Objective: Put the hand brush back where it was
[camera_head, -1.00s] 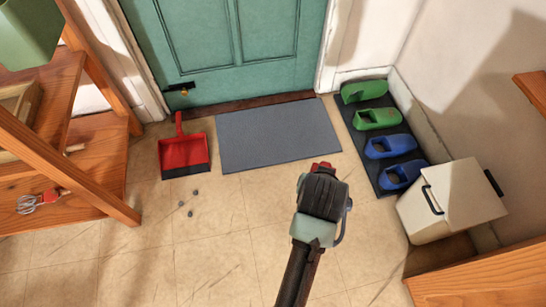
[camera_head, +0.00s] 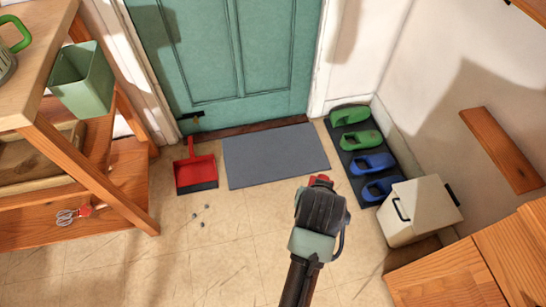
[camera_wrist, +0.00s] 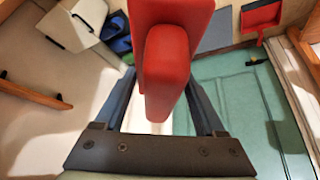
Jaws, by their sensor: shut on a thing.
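The hand brush shows as a red block (camera_wrist: 168,55) between my fingers in the wrist view. My gripper (camera_wrist: 165,100) is shut on it. In the head view my gripper (camera_head: 320,188) is over the floor, in front of the mat, and hides most of the brush. Only a small red part (camera_head: 320,180) shows past the gripper's far end; the bristles cannot be made out. A red dustpan (camera_head: 196,171) with a dark front lip lies on the floor left of the mat, clear of my gripper; it also shows in the wrist view (camera_wrist: 262,15).
A grey mat (camera_head: 275,155) lies before the green door (camera_head: 225,65). Several dark bits (camera_head: 204,213) lie on the floor. Green and blue clogs stand on a dark tray (camera_head: 346,157), near a white box (camera_head: 420,208). A wooden shelf (camera_head: 95,185) stands left, furniture (camera_head: 470,265) right.

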